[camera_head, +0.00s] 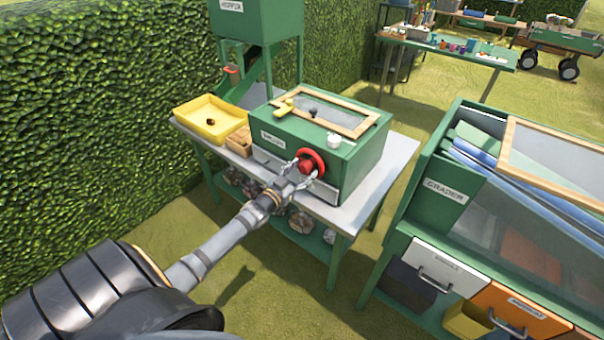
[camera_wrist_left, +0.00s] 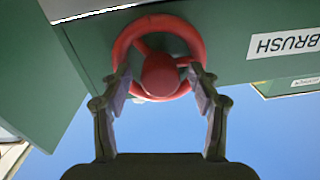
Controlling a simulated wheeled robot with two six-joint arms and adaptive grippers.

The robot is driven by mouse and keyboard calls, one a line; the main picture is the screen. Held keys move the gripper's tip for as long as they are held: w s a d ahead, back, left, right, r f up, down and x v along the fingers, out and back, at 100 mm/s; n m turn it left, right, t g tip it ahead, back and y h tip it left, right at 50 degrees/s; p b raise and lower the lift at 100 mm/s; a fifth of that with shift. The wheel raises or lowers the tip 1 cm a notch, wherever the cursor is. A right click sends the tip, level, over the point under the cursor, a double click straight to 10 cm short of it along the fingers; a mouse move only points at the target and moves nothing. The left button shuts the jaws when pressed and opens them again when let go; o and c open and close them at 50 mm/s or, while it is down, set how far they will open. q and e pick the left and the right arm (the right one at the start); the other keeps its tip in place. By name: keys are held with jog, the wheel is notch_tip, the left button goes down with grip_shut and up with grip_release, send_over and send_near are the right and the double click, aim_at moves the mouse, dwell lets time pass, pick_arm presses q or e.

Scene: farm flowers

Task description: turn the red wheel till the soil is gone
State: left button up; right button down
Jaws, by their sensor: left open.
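The red wheel (camera_head: 316,156) is on the front of a green box (camera_head: 340,165) that stands on a grey-topped table. My left gripper (camera_head: 303,171) is at the wheel, with its fingers apart. In the left wrist view the red wheel (camera_wrist_left: 190,35) has a round hub (camera_wrist_left: 161,75) that lies between the two open fingertips of my left gripper (camera_wrist_left: 162,85). I cannot tell whether the fingers touch the wheel. The box has a wood-framed clear window (camera_head: 325,112) on top. No soil can be made out. My right gripper is not in view.
A yellow tray (camera_head: 210,121) and a small wooden box (camera_head: 240,140) sit left of the green box. A green hopper (camera_head: 255,25) stands behind. A green grader cabinet (camera_head: 420,215) is at the right. Grass lies between it and the table.

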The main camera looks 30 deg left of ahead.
pick_arm(q)
jog(key=c, duration=1.2)
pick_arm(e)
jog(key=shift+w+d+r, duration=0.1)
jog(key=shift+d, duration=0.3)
